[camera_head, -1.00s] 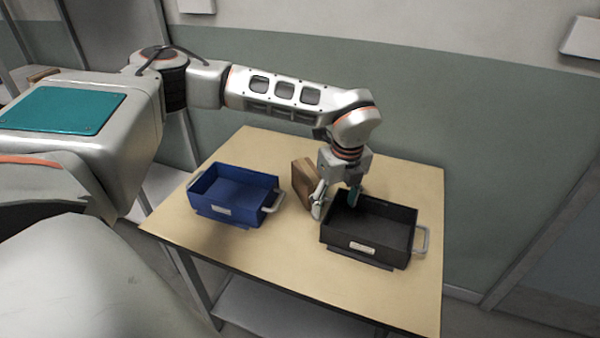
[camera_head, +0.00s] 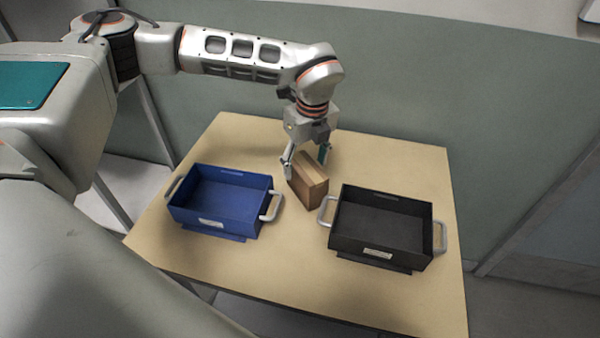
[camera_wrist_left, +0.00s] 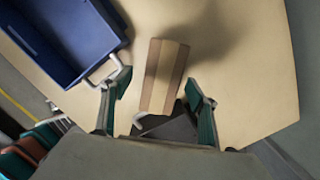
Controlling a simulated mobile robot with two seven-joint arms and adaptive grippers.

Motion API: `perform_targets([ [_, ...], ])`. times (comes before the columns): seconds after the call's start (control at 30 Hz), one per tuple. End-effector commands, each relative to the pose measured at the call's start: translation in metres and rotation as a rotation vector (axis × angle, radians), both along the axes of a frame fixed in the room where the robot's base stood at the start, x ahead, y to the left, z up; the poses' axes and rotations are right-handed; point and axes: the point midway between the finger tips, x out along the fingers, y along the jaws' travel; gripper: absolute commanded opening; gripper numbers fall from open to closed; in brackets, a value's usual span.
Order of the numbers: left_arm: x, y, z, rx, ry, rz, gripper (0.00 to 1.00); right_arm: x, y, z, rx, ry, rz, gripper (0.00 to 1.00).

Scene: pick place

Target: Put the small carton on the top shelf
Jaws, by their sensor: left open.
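The small carton (camera_head: 308,187), a brown box with a lighter stripe, stands on the table (camera_head: 290,262) between two trays. My left gripper (camera_head: 307,161) points down just above it, its open fingers on either side of the carton's upper part. In the left wrist view the carton (camera_wrist_left: 163,77) lies ahead of the open left gripper (camera_wrist_left: 157,105), nearly centred between the fingers. I cannot tell whether a finger touches it. My right gripper is out of view. I cannot make out a top shelf.
A blue tray (camera_head: 213,222) with handles stands left of the carton. A black tray (camera_head: 345,245) with handles stands close on its right. The table behind the carton is clear, with a green-grey wall (camera_head: 400,80) beyond.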

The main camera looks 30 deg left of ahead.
Motion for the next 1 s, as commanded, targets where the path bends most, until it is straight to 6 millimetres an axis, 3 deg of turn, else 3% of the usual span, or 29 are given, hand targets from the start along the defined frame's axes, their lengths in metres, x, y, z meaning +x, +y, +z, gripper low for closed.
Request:
perform_targets([
  [0.37,0.002,0.002,-0.029,0.001,0.002,-0.001,0.6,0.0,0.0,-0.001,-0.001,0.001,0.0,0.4],
  [0.7,0.006,0.003,-0.073,0.001,0.001,0.0,0.6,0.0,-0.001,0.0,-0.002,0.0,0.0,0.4],
  [1.0,0.006,0.003,-0.078,0.0,0.0,0.0,0.6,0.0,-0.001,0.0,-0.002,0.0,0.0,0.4],
])
